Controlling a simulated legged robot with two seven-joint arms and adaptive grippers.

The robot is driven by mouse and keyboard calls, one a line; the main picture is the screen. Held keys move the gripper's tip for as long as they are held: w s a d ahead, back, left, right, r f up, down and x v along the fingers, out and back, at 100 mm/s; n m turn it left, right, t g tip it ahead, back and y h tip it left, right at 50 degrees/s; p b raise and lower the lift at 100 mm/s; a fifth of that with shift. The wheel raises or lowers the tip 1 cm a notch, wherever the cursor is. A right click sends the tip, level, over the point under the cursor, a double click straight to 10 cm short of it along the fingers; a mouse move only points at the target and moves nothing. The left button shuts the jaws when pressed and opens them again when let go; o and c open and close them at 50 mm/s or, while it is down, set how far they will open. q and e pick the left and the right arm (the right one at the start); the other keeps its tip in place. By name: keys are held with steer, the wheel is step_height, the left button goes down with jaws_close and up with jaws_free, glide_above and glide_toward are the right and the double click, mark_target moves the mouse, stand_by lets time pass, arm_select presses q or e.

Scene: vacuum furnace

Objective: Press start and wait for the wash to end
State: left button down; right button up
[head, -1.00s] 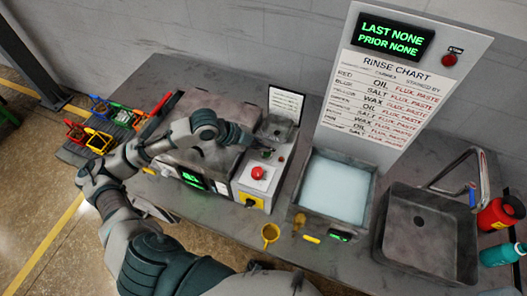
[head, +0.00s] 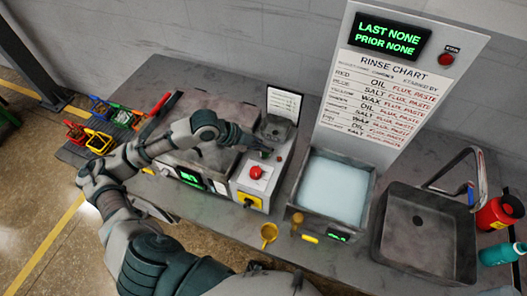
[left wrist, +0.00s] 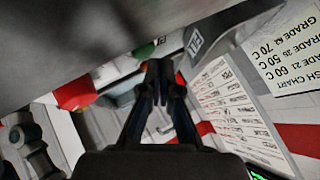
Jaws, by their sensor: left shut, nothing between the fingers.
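The washer (head: 215,115) is a grey lidded tank on the bench, with a small green-lit display (head: 190,178) on its front. To its right stands a pale control box (head: 262,185) with a large red mushroom button (head: 257,172), a yellow-and-black switch (head: 250,201) and small buttons near its top. My left gripper (head: 266,150) is shut and empty, its tips over the upper part of this box. In the left wrist view, the shut fingertips (left wrist: 160,75) lie close to a green button (left wrist: 145,50), with the red button (left wrist: 75,90) to the left. Contact cannot be told.
A rinse basin (head: 333,190) with pale liquid, a sink (head: 425,235) with a tap, and a rinse chart board (head: 385,90) reading LAST NONE, PRIOR NONE stand to the right. Coloured baskets (head: 100,125) sit at the far left.

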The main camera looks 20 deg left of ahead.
arm_select(q)
steer(key=shift+d, duration=0.6)
steer(key=shift+d+p, duration=0.2)
steer(key=shift+p, duration=0.15)
steer(key=shift+f, duration=0.15)
steer(key=shift+a, duration=0.15)
arm_select(e)
steer(key=shift+d+r, duration=0.3)
steer(key=shift+d, duration=0.25)
arm_select(q)
steer(key=shift+a+f, duration=0.15)
steer(key=shift+a, duration=0.05)
arm_select(e)
steer(key=shift+a, duration=0.1)
